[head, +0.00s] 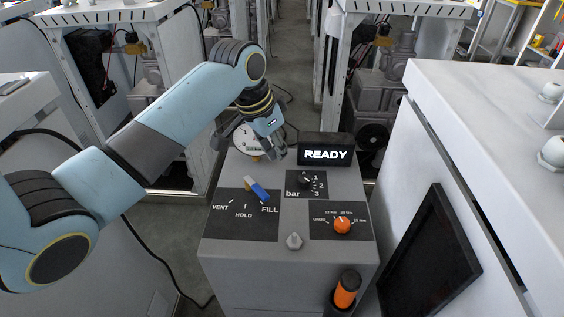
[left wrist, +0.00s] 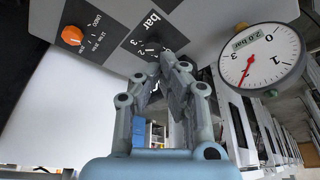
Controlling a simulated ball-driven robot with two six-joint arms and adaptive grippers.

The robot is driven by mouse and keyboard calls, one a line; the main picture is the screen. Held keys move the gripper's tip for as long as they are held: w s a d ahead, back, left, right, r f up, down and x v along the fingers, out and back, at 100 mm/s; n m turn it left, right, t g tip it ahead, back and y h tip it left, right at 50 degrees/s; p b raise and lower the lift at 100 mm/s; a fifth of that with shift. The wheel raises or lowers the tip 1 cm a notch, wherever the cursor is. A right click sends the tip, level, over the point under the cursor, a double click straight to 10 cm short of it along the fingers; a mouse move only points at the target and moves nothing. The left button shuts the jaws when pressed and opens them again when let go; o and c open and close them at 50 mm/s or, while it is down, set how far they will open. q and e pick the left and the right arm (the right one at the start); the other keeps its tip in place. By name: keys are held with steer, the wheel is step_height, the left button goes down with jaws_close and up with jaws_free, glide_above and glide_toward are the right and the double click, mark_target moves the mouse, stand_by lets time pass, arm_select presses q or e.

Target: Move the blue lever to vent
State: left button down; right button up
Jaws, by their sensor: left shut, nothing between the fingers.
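The blue lever (head: 259,192) sits on the left dark plate of the grey console (head: 290,262), marked VENT, HOLD and FILL. Its blue end points down and right toward FILL. My left gripper (head: 281,156) is above the back of the console, near the bar knob (head: 305,180), apart from the lever. Its fingers (left wrist: 167,58) come together at the tips with nothing between them. I cannot clearly make out the lever in the left wrist view. My right gripper is not in view.
A display (head: 325,153) reads READY. The round gauge (left wrist: 262,58) reads 2.0 bar; my gripper partly covers it in the head view. An orange knob (head: 342,225) and a silver hex button (head: 294,241) are on the console. A white cabinet (head: 480,110) stands at the right.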

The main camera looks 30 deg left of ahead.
mark_target(256, 192)
arm_select(q)
steer(key=x, duration=0.5)
steer(key=shift+s+d+f, duration=0.1)
steer(key=shift+d+f, duration=0.05)
steer(key=shift+f, duration=0.3)
steer(key=x, duration=0.3)
steer(key=shift+f, duration=0.35)
steer(key=s, duration=0.1)
steer(key=s+p, duration=0.1)
steer(key=s+a+p, duration=0.1)
steer(key=shift+s+a+r, duration=0.1)
steer(key=shift+r, duration=0.2)
steer(key=shift+s, duration=0.2)
steer(key=shift+f, duration=0.15)
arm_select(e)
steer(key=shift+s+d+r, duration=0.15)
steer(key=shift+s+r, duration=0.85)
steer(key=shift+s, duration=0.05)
arm_select(q)
steer(key=shift+a, duration=0.1)
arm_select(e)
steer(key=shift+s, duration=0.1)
